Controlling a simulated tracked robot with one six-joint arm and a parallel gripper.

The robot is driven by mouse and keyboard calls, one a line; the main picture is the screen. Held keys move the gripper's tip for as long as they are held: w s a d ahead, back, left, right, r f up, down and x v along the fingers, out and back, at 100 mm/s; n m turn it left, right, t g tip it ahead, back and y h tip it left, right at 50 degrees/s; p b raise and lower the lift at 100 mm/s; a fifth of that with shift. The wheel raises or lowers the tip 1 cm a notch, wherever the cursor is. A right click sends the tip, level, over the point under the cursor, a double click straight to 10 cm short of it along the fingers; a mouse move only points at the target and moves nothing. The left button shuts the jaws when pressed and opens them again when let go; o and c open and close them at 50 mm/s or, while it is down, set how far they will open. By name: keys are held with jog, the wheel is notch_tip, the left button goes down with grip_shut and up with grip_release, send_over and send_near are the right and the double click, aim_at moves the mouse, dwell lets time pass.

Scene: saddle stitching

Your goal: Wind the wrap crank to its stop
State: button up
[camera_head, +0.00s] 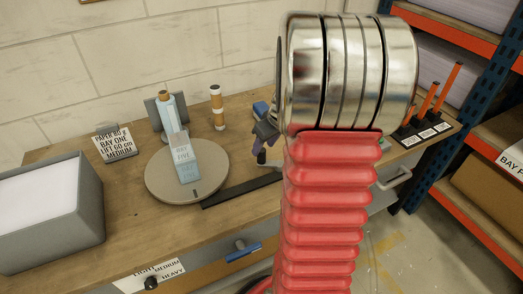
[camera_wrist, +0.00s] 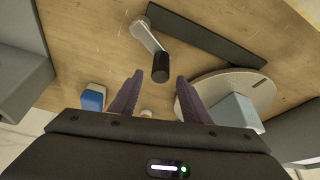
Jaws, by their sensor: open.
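The crank has a silver arm (camera_wrist: 148,37) and an upright-looking black handle (camera_wrist: 160,68), seen in the wrist view. In the head view only its pale arm (camera_head: 252,184) shows, partly hidden by my red arm. My gripper (camera_wrist: 158,80) is open, its two purple fingers pointing toward the crank. In the wrist view the black handle appears between the fingertips, with space on both sides. I cannot tell whether the tips reach down around it. In the head view my gripper (camera_head: 259,150) is just above the crank, beside my red arm.
A round turntable (camera_head: 157,184) carries a blue labelled block (camera_head: 184,158). A dark flat strip (camera_head: 240,190) lies by the crank. A blue object (camera_wrist: 93,97) is beside the fingers. A grey paper bin (camera_head: 85,215) stands left. Orange rods (camera_head: 447,88) stand right.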

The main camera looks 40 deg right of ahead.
aim_at(262, 150)
jog(key=shift+x, duration=2)
jog(key=shift+c, duration=0.6)
grip_shut()
